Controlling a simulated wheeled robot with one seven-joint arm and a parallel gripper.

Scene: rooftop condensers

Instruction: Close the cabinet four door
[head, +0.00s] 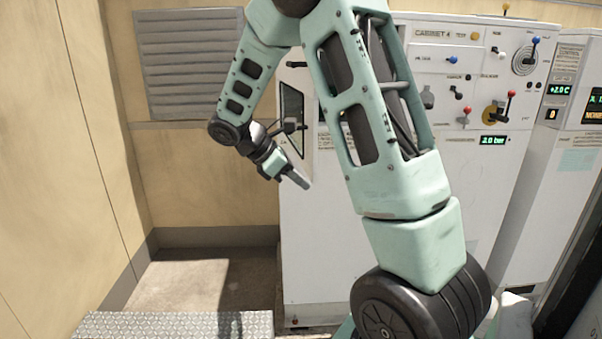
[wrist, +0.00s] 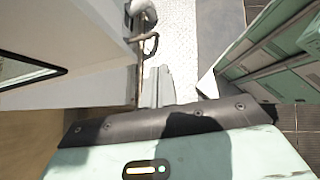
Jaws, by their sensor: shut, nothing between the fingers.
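Cabinet four (head: 480,190) is a white cabinet with a "CABINET 4" label, behind my arm in the head view. At its left is a white panel with a dark-framed window (head: 291,118); my arm covers much of the join, so I cannot tell how far the door stands open. My gripper (head: 299,181) is shut and empty, in front of the panel's left part, below the window. In the wrist view the fingers (wrist: 157,88) are together, beside a pale panel edge and a thin brownish rod with a hook-like piece (wrist: 150,44).
A louvred vent (head: 195,62) is on the beige wall at left. A metal tread plate (head: 175,325) lies on the floor at lower left, with bare floor behind it. Another white cabinet (head: 545,160) stands close at right. Levers and knobs stick out of cabinet four's front.

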